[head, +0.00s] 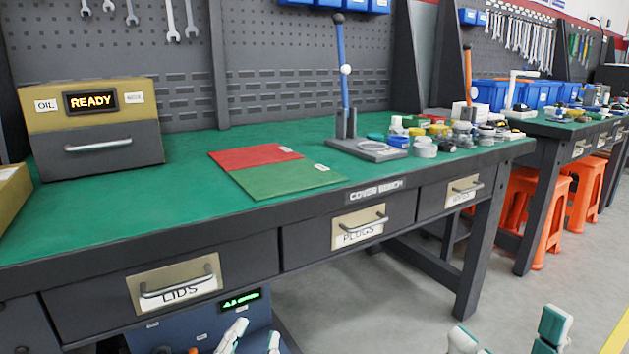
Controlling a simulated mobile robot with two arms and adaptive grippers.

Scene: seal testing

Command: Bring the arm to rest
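My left gripper (254,338) shows at the bottom edge, in front of the bench and below the LIDS drawer (177,285). Its two white and teal fingertips stand apart with nothing seen between them. My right gripper (508,338) shows at the bottom right, over the floor. Its fingertips are wide apart and no object shows between them. Both grippers are cut off by the frame's lower edge, so the arms and wrists are hidden.
The green-topped cover bench (110,212) carries an oil box reading READY (92,128), a red mat (250,156), a green mat (285,181), a lever stand (367,150) and several small parts. Orange stools (527,200) stand right. Floor between is clear.

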